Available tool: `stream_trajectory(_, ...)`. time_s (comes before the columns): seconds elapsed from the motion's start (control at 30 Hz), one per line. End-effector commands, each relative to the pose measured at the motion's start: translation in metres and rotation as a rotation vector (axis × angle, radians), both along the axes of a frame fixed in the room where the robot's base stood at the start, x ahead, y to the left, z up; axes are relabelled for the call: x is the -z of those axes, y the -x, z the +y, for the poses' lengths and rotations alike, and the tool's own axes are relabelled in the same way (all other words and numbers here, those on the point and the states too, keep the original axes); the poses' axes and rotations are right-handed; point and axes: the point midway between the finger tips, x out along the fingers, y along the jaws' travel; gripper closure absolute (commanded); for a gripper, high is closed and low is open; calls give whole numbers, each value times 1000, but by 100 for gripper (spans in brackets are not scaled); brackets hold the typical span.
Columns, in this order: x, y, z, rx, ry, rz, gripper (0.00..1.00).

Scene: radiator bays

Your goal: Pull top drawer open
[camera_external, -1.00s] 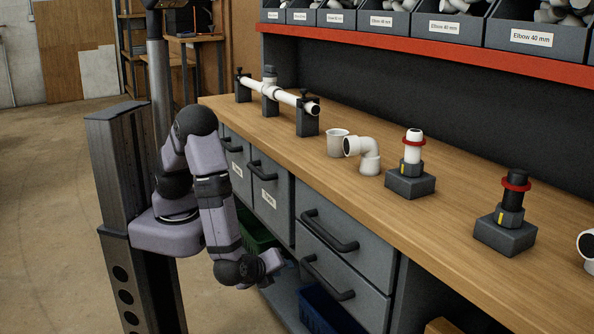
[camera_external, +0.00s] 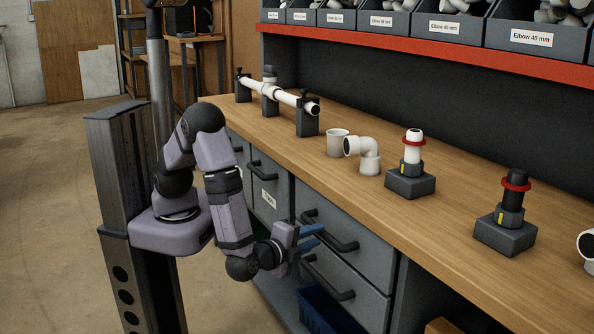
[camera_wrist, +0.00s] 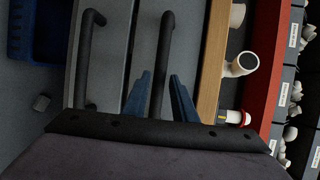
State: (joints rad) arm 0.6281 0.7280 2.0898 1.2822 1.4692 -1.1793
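The top drawer (camera_external: 368,248) of the right-hand drawer pair is a grey front under the worktop and looks shut. Its dark bar handle (camera_external: 342,244) runs across the front; in the wrist view the handle (camera_wrist: 163,55) runs lengthwise between my fingers. My gripper (camera_external: 318,236) is at the left part of this handle. In the wrist view my gripper (camera_wrist: 160,75) is open, one blue finger on each side of the bar, with gaps showing. I cannot tell how deep the bar lies between the fingers.
The lower drawer's handle (camera_external: 325,280) is just below my gripper. A blue bin (camera_external: 322,312) stands on the shelf beneath. The wooden worktop (camera_external: 455,225) overhangs above, carrying a white elbow (camera_external: 368,158) and fittings on stands. The floor left of the bench is open.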

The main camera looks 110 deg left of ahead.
Motion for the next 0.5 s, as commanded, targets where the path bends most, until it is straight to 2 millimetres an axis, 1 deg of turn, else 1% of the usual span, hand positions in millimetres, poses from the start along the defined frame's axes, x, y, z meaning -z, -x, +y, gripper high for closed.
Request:
stream_trajectory(0.03,1,-2,8,-6,-1,2,75)
stream_trajectory(0.2,5,-10,27,-5,0,2,75)
stream_trajectory(0.33,7,-14,37,-4,-1,2,75)
stream_trajectory(0.5,9,-17,42,-1,-1,2,75)
